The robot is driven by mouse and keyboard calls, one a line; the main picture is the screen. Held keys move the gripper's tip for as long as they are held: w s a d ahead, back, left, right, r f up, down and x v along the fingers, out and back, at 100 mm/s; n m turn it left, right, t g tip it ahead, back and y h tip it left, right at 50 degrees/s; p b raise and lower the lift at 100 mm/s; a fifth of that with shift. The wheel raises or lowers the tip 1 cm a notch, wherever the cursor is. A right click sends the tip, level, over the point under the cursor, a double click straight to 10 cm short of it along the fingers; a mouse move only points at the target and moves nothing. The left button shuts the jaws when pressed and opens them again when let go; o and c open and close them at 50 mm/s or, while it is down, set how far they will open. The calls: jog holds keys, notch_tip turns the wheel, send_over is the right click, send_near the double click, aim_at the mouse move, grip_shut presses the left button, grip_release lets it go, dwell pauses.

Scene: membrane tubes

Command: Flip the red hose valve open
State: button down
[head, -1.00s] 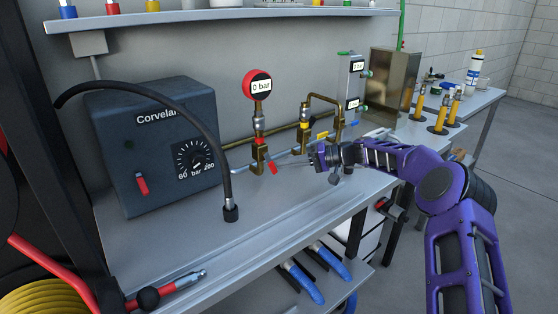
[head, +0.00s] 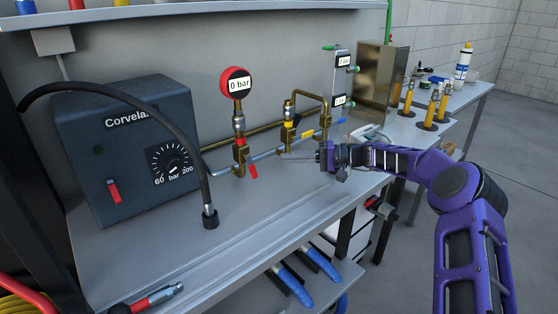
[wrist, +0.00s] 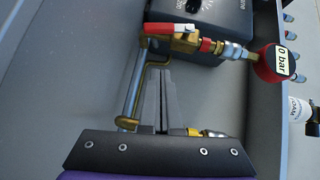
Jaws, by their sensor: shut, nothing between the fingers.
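The red hose valve is a brass body (head: 239,157) below the red-rimmed gauge, with a red lever (head: 252,171) slanting downward in the head view. In the wrist view the brass body (wrist: 185,42) is beyond my fingertips, and its red and white lever (wrist: 168,28) extends to the left. My gripper (head: 286,157) is right of the valve in the head view, pointing toward it. Its fingers (wrist: 160,72) are together, empty and visibly apart from the lever. The gauge (head: 235,83) reads 0 bar.
A dark Corvela box (head: 125,150) with a dial and a red switch stands left of the valve. A black hose (head: 195,140) arches before it. A yellow-marked valve (head: 288,124) and piping are close behind my gripper.

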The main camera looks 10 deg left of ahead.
jog(key=d, duration=0.2)
jog(key=d+r, duration=0.1)
jog(key=d, duration=0.3)
jog(key=shift+d+r, duration=0.25)
